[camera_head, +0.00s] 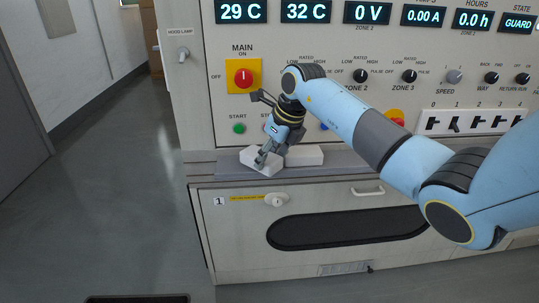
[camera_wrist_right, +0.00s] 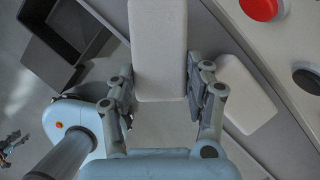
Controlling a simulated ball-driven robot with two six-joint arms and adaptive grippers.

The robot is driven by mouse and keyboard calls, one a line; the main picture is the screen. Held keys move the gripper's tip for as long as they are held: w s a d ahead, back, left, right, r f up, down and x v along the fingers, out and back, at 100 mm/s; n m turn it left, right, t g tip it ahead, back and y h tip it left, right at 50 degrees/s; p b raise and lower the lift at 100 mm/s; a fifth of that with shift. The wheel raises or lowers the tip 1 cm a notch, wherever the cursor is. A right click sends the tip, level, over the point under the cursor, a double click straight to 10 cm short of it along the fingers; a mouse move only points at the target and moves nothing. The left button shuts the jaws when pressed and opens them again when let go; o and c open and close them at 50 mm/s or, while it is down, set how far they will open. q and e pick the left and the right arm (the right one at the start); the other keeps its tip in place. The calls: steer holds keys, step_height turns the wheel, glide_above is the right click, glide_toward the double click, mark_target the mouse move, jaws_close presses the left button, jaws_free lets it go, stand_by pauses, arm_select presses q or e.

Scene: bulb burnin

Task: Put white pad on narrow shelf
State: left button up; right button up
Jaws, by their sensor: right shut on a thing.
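The narrow shelf (camera_head: 340,168) is a grey ledge along the front of the cabinet, under the control panel. My right gripper (camera_head: 264,158) is over the left end of this shelf, pointing down. It is shut on a white pad (camera_head: 256,165), a pale flat block. In the right wrist view the same white pad (camera_wrist_right: 158,45) lies between the two fingers. The held pad is tilted against the shelf's line and is at or just above it; I cannot tell whether it touches. My left gripper is not in view.
A second white block (camera_head: 304,155) lies on the shelf just right of the held pad, also in the wrist view (camera_wrist_right: 243,95). Above are a red MAIN knob (camera_head: 243,78) and a green START button (camera_head: 239,129). Below is a drawer with a handle (camera_head: 368,191). Open floor lies left.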

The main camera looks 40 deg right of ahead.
steer(key=shift+f, duration=0.25)
steer(key=o, duration=1.1)
steer(key=shift+r, duration=0.1)
